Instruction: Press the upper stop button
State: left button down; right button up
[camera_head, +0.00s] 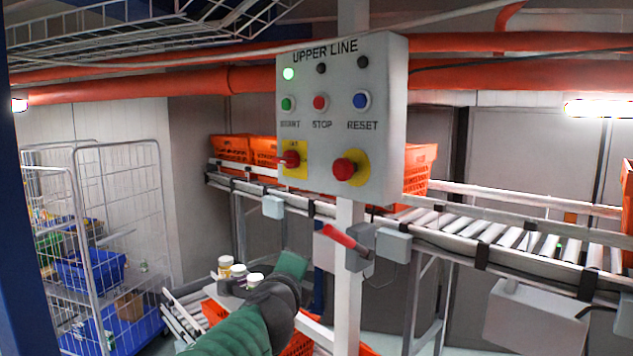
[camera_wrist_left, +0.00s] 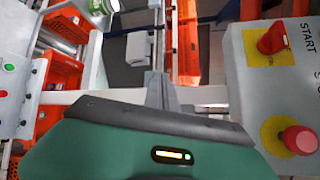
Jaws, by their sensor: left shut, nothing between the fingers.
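The grey "UPPER LINE" panel (camera_head: 386,140) stands on a white post, facing me. Its red STOP button (camera_head: 320,103) sits between the green START button (camera_head: 287,104) and the blue RESET button (camera_head: 361,101). The green lamp (camera_head: 288,73) above START is lit. My left gripper's green hand (camera_head: 291,264) is below and left of the panel, apart from it; its fingers are hard to make out there. In the left wrist view my left gripper (camera_wrist_left: 160,80) is shut and empty. The panel (camera_wrist_left: 246,88) is at the right there, with STOP outside the picture. My right gripper is not in view.
Below the buttons are a red rotary switch (camera_head: 291,159) and a red mushroom knob (camera_head: 345,169) on yellow plates. A red lever (camera_head: 340,237) sticks out beneath the panel. A roller conveyor (camera_head: 500,240) with orange totes runs behind. A wire cage (camera_head: 120,180) stands left.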

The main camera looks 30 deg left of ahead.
aim_at(320, 103)
pick_arm(q)
jog(key=s+r+m+t+y+p, duration=0.1)
jog(key=r+m+p, duration=0.1)
jog(key=r, duration=0.8)
jog(key=s+a+r+m+t+y+p, duration=0.1)
jog(key=s+r+m+t+p, duration=0.1)
jog(key=r, duration=0.8)
jog(key=s+r+m+t+y+p, duration=0.1)
jog(key=s+r+m+p, duration=0.1)
jog(key=r, duration=0.9)
jog(key=shift+a+m+t, duration=0.3)
jog(key=shift+a+m, duration=0.1)
jog(key=shift+m, duration=0.5)
jog(key=shift+w, duration=0.1)
jog(key=w+d+p, duration=0.2)
jog(key=w, duration=0.6)
jog(key=shift+w+d+p, duration=0.2)
jog(key=shift+p, duration=0.15)
